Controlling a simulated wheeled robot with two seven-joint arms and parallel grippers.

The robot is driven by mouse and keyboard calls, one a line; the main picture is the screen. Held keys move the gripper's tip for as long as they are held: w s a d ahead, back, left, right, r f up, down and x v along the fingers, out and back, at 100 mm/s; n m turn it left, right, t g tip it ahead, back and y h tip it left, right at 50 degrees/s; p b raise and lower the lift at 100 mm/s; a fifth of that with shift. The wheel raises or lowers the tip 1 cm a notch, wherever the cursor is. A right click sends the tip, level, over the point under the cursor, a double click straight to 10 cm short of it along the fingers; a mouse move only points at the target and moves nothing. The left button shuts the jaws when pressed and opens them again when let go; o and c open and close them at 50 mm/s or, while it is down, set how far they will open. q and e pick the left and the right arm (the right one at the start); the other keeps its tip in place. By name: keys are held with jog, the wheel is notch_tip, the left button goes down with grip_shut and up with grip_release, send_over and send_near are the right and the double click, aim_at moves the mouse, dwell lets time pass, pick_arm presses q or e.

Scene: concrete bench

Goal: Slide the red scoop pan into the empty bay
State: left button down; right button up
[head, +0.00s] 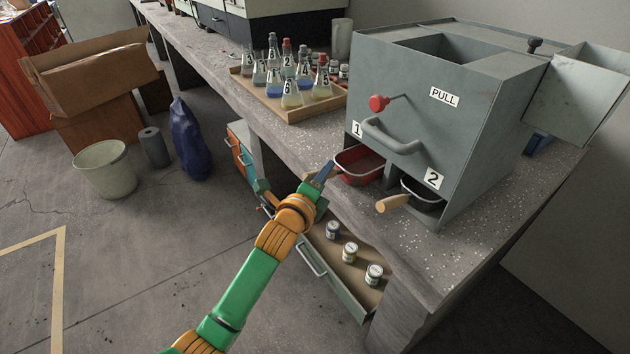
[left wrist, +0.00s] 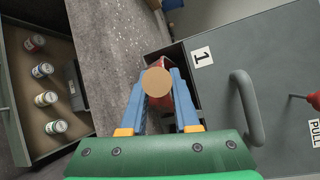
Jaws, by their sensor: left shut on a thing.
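The red scoop pan (head: 362,168) sits in the mouth of bay 1, low on the front of the grey metal box (head: 430,110); I cannot tell how deep it is. My left gripper (head: 325,173) is shut on its handle in front of the bay. In the left wrist view, the round wooden handle end (left wrist: 157,81) lies between the blue fingers, with red of the pan (left wrist: 164,62) behind it. Bay 2, beside it, holds a dark pan (head: 424,203) with a wooden handle (head: 393,204) sticking out. My right gripper is not in view.
A curved grey handle (head: 390,140) and a red knob (head: 378,103) stick out above the bays. A wooden tray of flasks (head: 290,112) stands to the left on the bench. Below, an open drawer (head: 345,290) holds jars. Bench right of bay 2 is clear.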

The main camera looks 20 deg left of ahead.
aim_at(343, 169)
pick_arm(q)
jog(key=shift+w+d+f+b, duration=0.1)
jog(key=shift+w+d+b, duration=0.4)
jog(key=shift+w, duration=0.25)
jog(key=shift+w+d+f+b, duration=0.1)
jog(key=shift+w+d+b, duration=0.25)
jog(key=shift+w+d, duration=0.3)
jog(key=shift+w+d+b, duration=0.55)
jog(key=shift+w+b, duration=0.15)
jog(key=shift+w, duration=0.15)
jog(key=shift+w+d+b, duration=0.4)
jog(key=shift+w+d, duration=0.1)
jog(key=shift+w, duration=0.15)
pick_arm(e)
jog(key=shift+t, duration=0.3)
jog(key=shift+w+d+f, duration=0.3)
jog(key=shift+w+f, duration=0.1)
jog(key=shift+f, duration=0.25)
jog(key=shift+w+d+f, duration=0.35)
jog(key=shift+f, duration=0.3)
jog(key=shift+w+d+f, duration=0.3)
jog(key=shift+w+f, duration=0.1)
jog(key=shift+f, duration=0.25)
pick_arm(q)
jog(key=c, duration=0.6)
grip_release()
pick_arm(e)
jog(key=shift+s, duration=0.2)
